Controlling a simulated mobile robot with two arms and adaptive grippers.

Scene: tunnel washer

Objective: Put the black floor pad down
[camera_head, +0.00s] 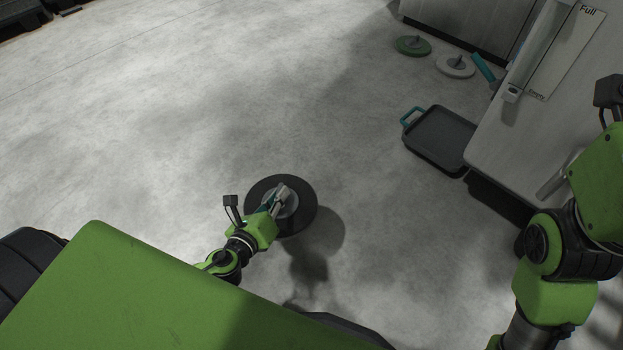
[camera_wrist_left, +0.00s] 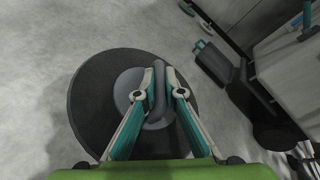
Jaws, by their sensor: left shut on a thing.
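The black floor pad (camera_head: 256,190) is a round dark disc with a grey hub and an upright grey handle. It lies roughly flat in front of me. Its round shadow shows on the floor to its lower right, apart from the disc, so it appears held above the floor. My left gripper (camera_head: 279,196) is shut on its handle. In the left wrist view, the two teal-lined fingers (camera_wrist_left: 158,92) press the handle from both sides, above the pad (camera_wrist_left: 88,100). My right arm shows at the right edge, but its fingers are not visible.
Pale concrete floor (camera_head: 150,130) is clear around the pad. A dark tray (camera_head: 440,138) with a teal handle lies beside the white cabinet (camera_head: 520,130). A green disc (camera_head: 413,46), a white disc (camera_head: 455,66) and a teal-handled item (camera_head: 484,70) lie farther back.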

